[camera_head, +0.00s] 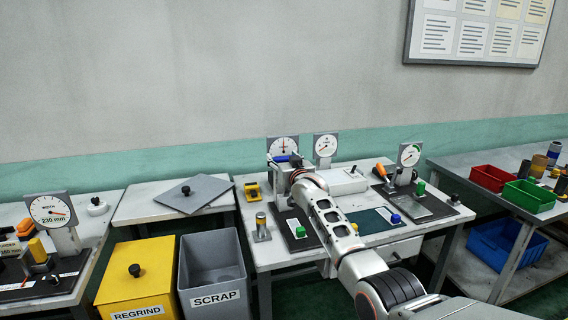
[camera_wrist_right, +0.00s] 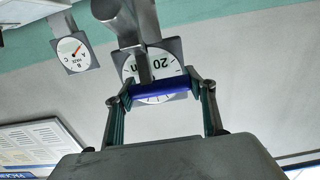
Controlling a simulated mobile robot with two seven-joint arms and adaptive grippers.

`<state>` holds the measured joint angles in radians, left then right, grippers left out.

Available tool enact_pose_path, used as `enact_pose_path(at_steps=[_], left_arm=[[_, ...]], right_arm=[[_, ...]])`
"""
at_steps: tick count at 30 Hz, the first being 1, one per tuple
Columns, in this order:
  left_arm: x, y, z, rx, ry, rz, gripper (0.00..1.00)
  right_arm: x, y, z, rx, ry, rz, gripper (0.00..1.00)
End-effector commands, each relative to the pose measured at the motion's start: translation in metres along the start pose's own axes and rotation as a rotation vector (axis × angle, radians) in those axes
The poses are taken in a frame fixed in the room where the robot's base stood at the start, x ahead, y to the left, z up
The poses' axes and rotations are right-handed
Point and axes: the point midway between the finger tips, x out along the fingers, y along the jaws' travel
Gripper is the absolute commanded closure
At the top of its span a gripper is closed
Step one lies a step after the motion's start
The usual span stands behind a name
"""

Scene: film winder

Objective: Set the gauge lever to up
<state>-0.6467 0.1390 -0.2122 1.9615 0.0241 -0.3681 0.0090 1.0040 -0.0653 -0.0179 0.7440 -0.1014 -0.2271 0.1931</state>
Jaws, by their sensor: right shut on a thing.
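The gauge lever has a blue handle (camera_wrist_right: 160,88), seen upside down in the right wrist view. It lies crosswise between the fingertips of my right gripper (camera_wrist_right: 160,94), which is shut on it. A grey arm joins the handle in front of a white round dial (camera_wrist_right: 150,72) marked 20. In the head view the blue handle (camera_head: 281,158) shows at the back left of the middle table, below the same dial (camera_head: 283,146). My right gripper (camera_head: 290,160) is there, partly hidden by its own wrist. My left gripper is in neither view.
Two more dials, the haze one (camera_head: 326,146) and another (camera_head: 409,154), stand to the right. A white box (camera_head: 346,181), a green knob (camera_head: 300,232) and a blue knob (camera_head: 395,219) are close to my arm. The scrap bin (camera_head: 212,275) and regrind bin (camera_head: 135,285) stand left.

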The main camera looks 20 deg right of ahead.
Motion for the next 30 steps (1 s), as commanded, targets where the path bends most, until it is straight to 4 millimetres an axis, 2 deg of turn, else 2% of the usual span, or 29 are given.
enact_pose_path(at_steps=[19, 20, 21, 22, 30], left_arm=[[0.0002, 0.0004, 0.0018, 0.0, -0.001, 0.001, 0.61], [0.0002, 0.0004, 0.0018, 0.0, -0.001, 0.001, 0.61], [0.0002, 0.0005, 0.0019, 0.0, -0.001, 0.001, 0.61], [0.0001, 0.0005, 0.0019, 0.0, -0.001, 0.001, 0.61], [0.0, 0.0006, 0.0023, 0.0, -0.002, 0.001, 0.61]], right_arm=[[0.0034, 0.0, -0.0048, 0.001, 0.007, 0.0, 0.84], [0.0034, 0.0001, -0.0048, 0.001, 0.007, 0.0, 0.43], [0.0034, 0.0001, -0.0047, 0.001, 0.007, 0.0, 0.33], [0.0034, 0.0, -0.0044, 0.001, 0.006, 0.0, 0.28], [0.0032, 0.0001, -0.002, 0.0, 0.002, 0.0, 0.28]])
